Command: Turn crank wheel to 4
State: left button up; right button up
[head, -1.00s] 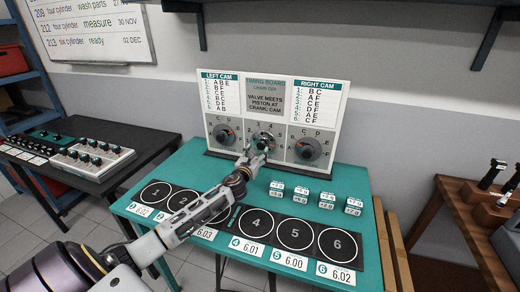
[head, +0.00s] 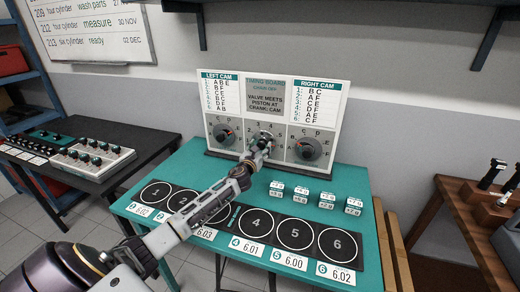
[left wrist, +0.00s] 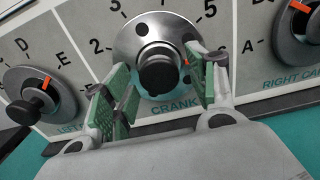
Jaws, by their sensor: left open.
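The crank wheel (left wrist: 136,38) is a silver disc with holes and a black centre knob (left wrist: 157,74), on the timing board (head: 232,172) between the two cam dials. Numbers 2, 3 and 5 show around it in the left wrist view; the 4 is out of that frame. A small red mark shows at the wheel's right side, beside the right finger, pointing roughly right and below the 5. My left gripper (head: 259,146) is at the wheel, hiding part of it in the head view. Its green-padded fingers (left wrist: 162,84) are open, one on each side of the knob, with visible gaps.
The left cam dial (head: 224,135) and right cam dial (head: 307,149) flank the crank. Small labelled weights (head: 300,197) and numbered circles (head: 257,224) lie on the teal table (head: 185,168). A black side table (head: 125,135) holds a knob console.

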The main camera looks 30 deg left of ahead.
pick_arm(q)
jog(key=c, duration=0.9)
jog(key=shift+c, duration=0.7)
pick_arm(e)
jog(key=shift+w+r, duration=0.1)
jog(key=shift+w, duration=0.85)
